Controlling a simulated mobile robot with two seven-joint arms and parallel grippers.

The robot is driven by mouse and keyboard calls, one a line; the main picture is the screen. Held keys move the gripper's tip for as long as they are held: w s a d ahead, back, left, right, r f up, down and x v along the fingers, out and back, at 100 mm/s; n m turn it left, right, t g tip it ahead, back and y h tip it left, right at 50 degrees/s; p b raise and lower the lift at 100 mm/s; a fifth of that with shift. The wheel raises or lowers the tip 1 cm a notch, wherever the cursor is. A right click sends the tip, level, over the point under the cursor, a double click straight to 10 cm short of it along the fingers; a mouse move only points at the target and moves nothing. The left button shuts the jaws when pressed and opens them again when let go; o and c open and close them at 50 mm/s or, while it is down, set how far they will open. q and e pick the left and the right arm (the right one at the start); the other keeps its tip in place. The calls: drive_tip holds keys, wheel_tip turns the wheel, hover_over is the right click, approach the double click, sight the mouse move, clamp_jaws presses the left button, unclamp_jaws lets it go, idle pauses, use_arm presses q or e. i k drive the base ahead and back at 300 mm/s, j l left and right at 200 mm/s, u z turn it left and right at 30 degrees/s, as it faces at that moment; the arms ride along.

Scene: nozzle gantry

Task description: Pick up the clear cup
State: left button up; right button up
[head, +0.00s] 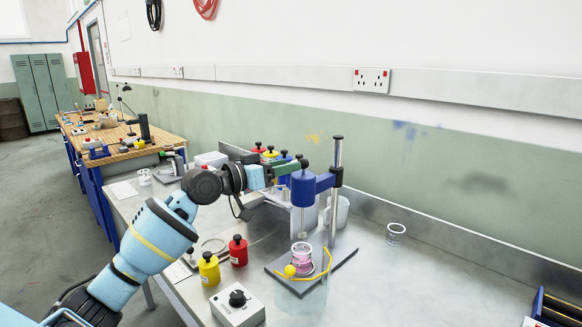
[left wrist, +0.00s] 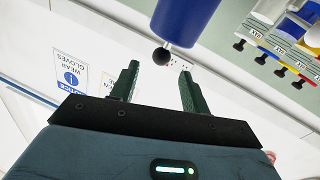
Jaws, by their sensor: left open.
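A small clear cup (head: 396,233) stands on the bare metal bench, right of the nozzle stand. Another clear cup (head: 301,257) with pink contents stands on the stand's dark base under the blue nozzle head (head: 303,188). My left gripper (head: 291,168) is beside the top of the blue head, well above both cups. Its two green fingers (left wrist: 158,88) are apart with nothing between them in the left wrist view. The blue head (left wrist: 184,18), with a black knob, is just beyond the fingertips there. No cup is clear in that view. My right gripper is not in view.
The stand has an upright metal post (head: 335,200) and a yellow curved tube on its base. Yellow (head: 209,270) and red (head: 238,252) bottles and a control box (head: 238,305) stand in front. White containers are behind the stand. The bench right of it is mostly free.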

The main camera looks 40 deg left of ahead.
sight(301, 252)
drive_tip(key=k+j, duration=0.2)
drive_tip(key=k, duration=0.3)
drive_tip(key=k+j, duration=0.2)
drive_tip(key=k, duration=0.25)
